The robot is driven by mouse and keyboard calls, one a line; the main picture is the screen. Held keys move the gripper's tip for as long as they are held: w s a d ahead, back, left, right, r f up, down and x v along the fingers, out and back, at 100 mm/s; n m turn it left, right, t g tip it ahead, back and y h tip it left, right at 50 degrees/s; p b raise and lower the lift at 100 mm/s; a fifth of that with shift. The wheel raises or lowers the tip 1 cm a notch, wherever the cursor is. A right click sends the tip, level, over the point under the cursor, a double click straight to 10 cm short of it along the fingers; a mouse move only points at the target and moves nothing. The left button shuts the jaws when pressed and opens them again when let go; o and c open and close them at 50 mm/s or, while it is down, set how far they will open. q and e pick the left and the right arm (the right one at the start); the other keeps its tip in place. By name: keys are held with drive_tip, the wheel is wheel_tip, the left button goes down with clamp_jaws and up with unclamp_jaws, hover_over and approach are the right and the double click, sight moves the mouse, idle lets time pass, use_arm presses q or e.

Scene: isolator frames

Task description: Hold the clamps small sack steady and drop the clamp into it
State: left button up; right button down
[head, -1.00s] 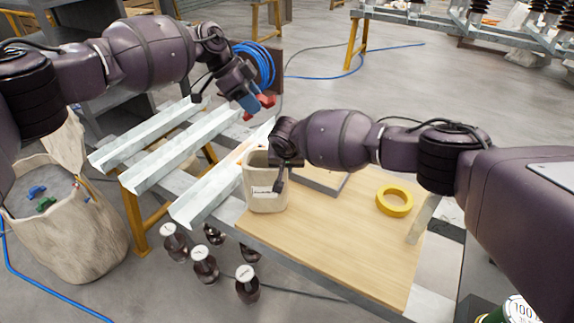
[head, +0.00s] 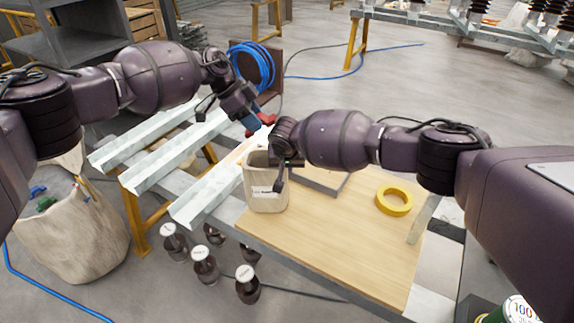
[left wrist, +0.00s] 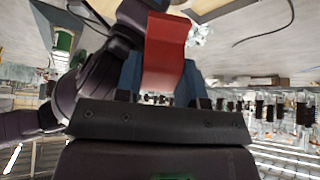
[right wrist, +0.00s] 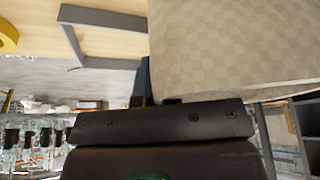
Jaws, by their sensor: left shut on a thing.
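The clamp (head: 262,122) is red and held in my left gripper (head: 250,116), above and just behind the small sack. The red clamp also fills the top middle of the left wrist view (left wrist: 165,50), between the blue fingers. The clamps small sack (head: 264,196) is pale, open at the top and stands upright at the board's left corner, with a white label on its front. My right gripper (head: 283,168) is at the sack's right rim, shut on its wall. In the right wrist view the sack's cloth (right wrist: 230,45) hides one finger. The sack's inside is mostly hidden.
A yellow tape roll (head: 394,201) and a grey frame (head: 322,180) are on the wooden board (head: 340,240). Metal channels (head: 165,145) lie to the left. A large sack (head: 70,240) with blue and green clamps stands at far left. Several dark insulators (head: 205,265) stand below.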

use_arm(q)
drive_tip(key=shift+f, duration=1.9)
drive_tip(key=o, duration=1.1)
drive_tip(key=shift+o, duration=0.2)
drive_tip(key=v, duration=1.2)
use_arm(e)
drive_tip(key=c, duration=1.2)
unclamp_jaws()
drive_tip(key=shift+c, duration=0.2)
